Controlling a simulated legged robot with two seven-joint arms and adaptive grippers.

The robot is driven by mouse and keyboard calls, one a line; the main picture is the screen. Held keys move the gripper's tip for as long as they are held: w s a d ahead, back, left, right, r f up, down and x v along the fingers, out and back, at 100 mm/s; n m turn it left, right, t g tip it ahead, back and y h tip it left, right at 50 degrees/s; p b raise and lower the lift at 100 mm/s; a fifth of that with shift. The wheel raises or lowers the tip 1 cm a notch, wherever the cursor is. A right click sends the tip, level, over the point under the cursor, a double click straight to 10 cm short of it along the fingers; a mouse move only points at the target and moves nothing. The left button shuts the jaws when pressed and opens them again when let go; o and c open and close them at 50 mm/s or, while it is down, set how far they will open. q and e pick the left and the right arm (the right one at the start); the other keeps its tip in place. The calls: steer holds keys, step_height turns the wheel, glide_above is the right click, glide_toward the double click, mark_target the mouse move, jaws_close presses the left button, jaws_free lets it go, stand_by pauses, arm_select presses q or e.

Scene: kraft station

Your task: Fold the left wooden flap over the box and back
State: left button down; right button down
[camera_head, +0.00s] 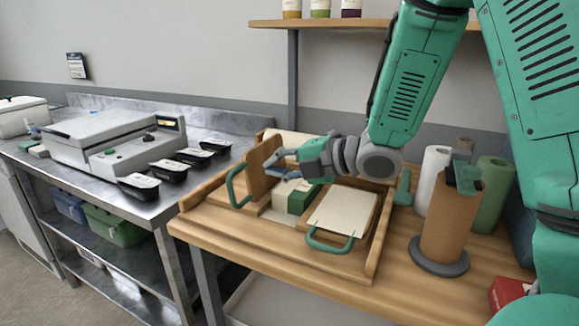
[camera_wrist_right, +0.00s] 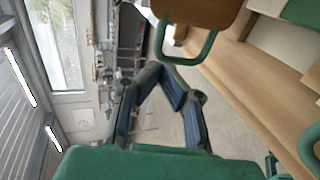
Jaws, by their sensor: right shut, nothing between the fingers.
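The left wooden flap (camera_head: 262,168) stands raised at a steep tilt in the head view, with its green handle (camera_head: 236,190) at its left edge. The flap (camera_wrist_right: 205,10) and handle (camera_wrist_right: 187,50) also show at the top of the right wrist view. The green and white box (camera_head: 296,197) sits in the middle of the wooden station, right of the flap. My right gripper (camera_head: 274,165) is shut and empty, close beside the flap's upper part; I cannot tell whether they touch. My left gripper is not in view.
The right flap lies flat with a cream sheet (camera_head: 343,211) and a green handle (camera_head: 330,242). A roll holder (camera_head: 445,235) and paper rolls (camera_head: 432,180) stand at right. Black trays (camera_head: 170,170) and a grey machine (camera_head: 115,135) occupy the steel table.

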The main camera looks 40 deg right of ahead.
mark_target(238, 171)
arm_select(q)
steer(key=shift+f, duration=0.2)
arm_select(e)
steer(key=x, duration=0.7)
steer(key=shift+w+a, duration=0.1)
steer(key=shift+w, duration=0.2)
